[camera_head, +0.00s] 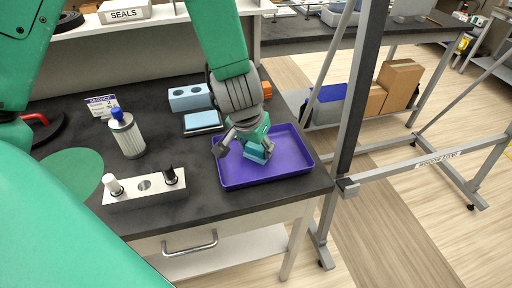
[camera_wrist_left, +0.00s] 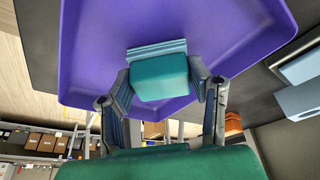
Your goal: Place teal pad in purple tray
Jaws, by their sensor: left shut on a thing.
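The teal pad (camera_head: 257,153) is between the fingers of my left gripper (camera_head: 245,150), which is shut on it. In the left wrist view the teal pad (camera_wrist_left: 160,78) is a rounded block with a paler ribbed layer along one side, gripped from both sides. The purple tray (camera_head: 292,166) lies on the dark bench top near its right front corner. The pad is over the tray's left-middle part. I cannot tell whether it touches the tray floor. The tray (camera_wrist_left: 90,45) fills much of the left wrist view behind the pad. My right gripper is not in view.
Left of the tray are a white block with holes (camera_head: 146,196), a filter cylinder (camera_head: 128,138), a pale blue block (camera_head: 190,97) and a light blue pad on a dark base (camera_head: 203,122). A grey metal frame (camera_head: 350,120) stands right of the bench.

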